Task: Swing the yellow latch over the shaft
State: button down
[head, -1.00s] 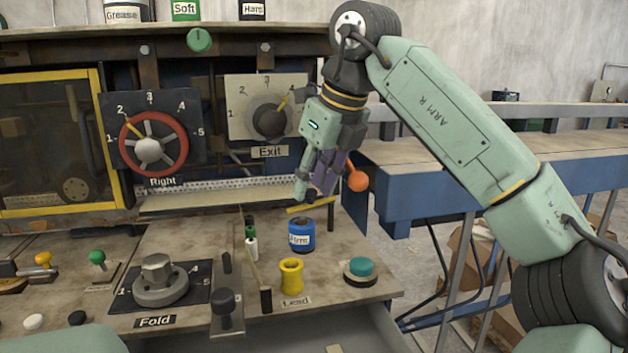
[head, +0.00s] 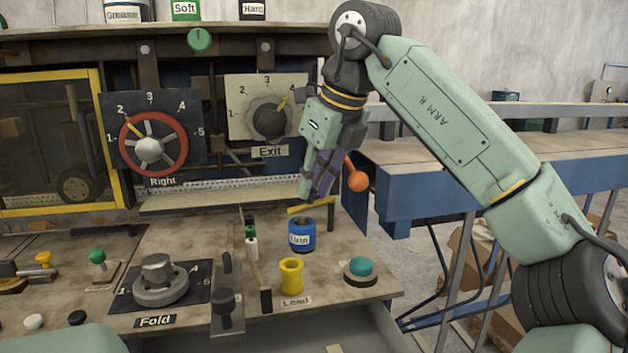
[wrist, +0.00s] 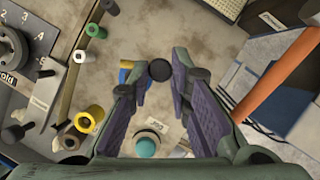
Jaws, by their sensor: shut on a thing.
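The yellow latch (head: 298,209) is a short bar at the back of the bench, just behind the blue roll (head: 302,238) in the head view. My gripper (head: 314,196) points down at the latch, its fingers closed in at the bar. In the wrist view a dark round knob (wrist: 160,70) sits between my fingertips (wrist: 162,82). Part of the yellow latch shows in the wrist view (wrist: 126,64), left of the knob, with a blue edge of the roll below it. The shaft is hard to make out; the dark opening on top of the roll shows.
A yellow spool (head: 291,276) and a teal button (head: 360,268) stand in front of the roll. Green and white small spools (head: 251,245) stand left of it. A blue-framed table (head: 420,200) is at right.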

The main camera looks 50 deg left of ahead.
jog(key=shift+w+d+n+g, duration=0.1)
jog(key=shift+d+n+g, duration=0.2)
jog(key=shift+n, duration=0.45)
jog(key=shift+w+d+n+g, duration=0.1)
jog(key=shift+d+n+g, duration=0.15)
jog(key=shift+n, duration=0.5)
jog(key=c, duration=1.5)
grip_release()
jog(key=shift+o, duration=0.2)
jog(key=shift+r, duration=0.1)
jog(key=s+v, duration=0.1)
jog(key=v, duration=0.6)
jog(key=shift+w+r, duration=0.2)
jog(key=shift+w, duration=0.25)
jog(key=shift+d, duration=0.1)
